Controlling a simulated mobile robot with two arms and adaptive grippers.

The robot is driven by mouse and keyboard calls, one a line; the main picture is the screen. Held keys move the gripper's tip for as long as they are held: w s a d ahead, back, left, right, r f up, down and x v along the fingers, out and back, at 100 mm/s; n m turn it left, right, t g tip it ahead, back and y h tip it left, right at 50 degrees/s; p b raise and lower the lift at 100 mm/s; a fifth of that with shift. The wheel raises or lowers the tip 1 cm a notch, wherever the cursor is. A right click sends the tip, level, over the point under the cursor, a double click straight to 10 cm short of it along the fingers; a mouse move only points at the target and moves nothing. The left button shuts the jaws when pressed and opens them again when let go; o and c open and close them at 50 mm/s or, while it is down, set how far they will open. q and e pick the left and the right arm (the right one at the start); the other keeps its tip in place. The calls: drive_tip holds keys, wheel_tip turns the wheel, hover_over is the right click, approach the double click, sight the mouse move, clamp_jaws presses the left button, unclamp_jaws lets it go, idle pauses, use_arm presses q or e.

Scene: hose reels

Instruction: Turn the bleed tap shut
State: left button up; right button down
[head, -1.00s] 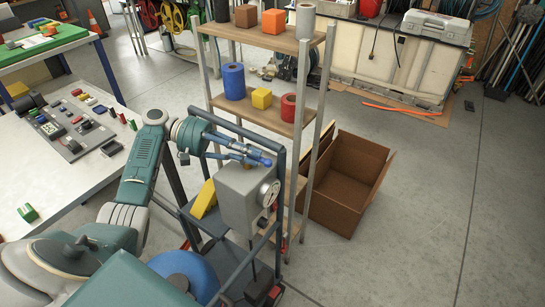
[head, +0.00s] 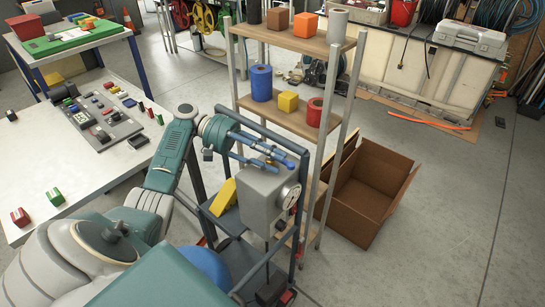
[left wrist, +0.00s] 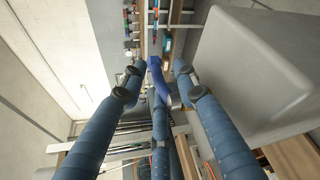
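The bleed tap's bright blue lever (head: 288,164) sticks up at the top of a grey box (head: 262,202) with a round gauge (head: 289,195) on its side. My left gripper (head: 268,160) is at the box's top edge, its blue fingers pointing at the lever. In the left wrist view the lever (left wrist: 156,72) shows between the spread fingertips of the left gripper (left wrist: 160,70), with a metal collar at its base. The fingers look apart from the lever, but I cannot tell whether one touches it. My right gripper is out of view.
The grey box sits in a dark blue frame (head: 300,210) with a yellow wedge (head: 225,197) beside it. A shelf rack (head: 285,112) stands just behind, and an open cardboard box (head: 365,200) to its right. A white table (head: 60,160) is at left. Floor at right is clear.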

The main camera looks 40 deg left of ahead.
use_arm(q)
drive_tip(key=shift+a, duration=0.15)
drive_tip(key=shift+a+r, duration=0.15)
drive_tip(key=shift+a, duration=0.15)
drive_tip(key=v, duration=0.6)
drive_tip(key=shift+s+a, duration=0.25)
